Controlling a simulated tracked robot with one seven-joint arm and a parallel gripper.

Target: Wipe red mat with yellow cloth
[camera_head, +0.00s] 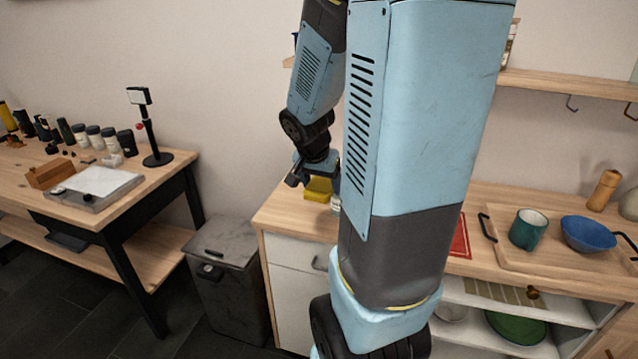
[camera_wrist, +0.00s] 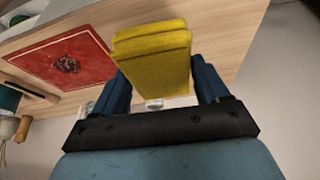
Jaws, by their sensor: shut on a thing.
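My gripper (camera_wrist: 155,80) is shut on the folded yellow cloth (camera_wrist: 153,50), which sits between its two blue fingers in the wrist view. The cloth also shows in the head view (camera_head: 318,188), just below my gripper (camera_head: 312,181) near the counter's left end. The red mat (camera_wrist: 72,52) lies flat on the counter, left of the cloth in the wrist view, with a dark blotchy stain (camera_wrist: 67,65) near its middle. In the head view only a sliver of the mat (camera_head: 461,238) shows; my arm hides the rest.
On the wooden counter (camera_head: 500,203), a tray (camera_head: 545,258) right of the mat holds a green mug (camera_head: 528,229) and a blue bowl (camera_head: 588,233). A small white jar (camera_head: 335,203) stands near the cloth. A grey bin (camera_head: 228,275) stands left of the counter.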

